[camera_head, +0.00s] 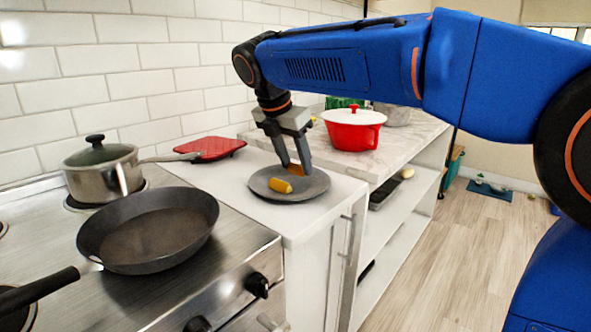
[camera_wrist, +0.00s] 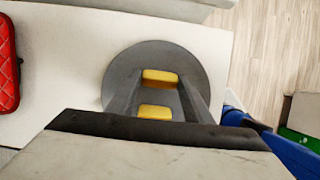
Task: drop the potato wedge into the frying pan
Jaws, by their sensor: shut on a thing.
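My gripper (camera_head: 295,168) points down over a grey plate (camera_head: 312,191) and is shut on a yellow potato wedge (camera_head: 296,170). In the wrist view the held wedge (camera_wrist: 160,77) sits between the fingertips, close to the plate's surface; I cannot tell whether it touches the plate. A second yellow wedge (camera_head: 279,185) lies loose on the plate beside the fingers, and it also shows in the wrist view (camera_wrist: 154,111). The dark frying pan (camera_head: 150,228) sits on the stove at the left of the head view, empty, its handle towards the lower left.
A lidded steel saucepan (camera_head: 103,172) stands behind the pan. A red quilted mat (camera_head: 209,149) lies by the wall, with the saucepan's handle reaching to it. A red lidded pot (camera_head: 352,131) stands on the counter behind my gripper. The counter between plate and pan is clear.

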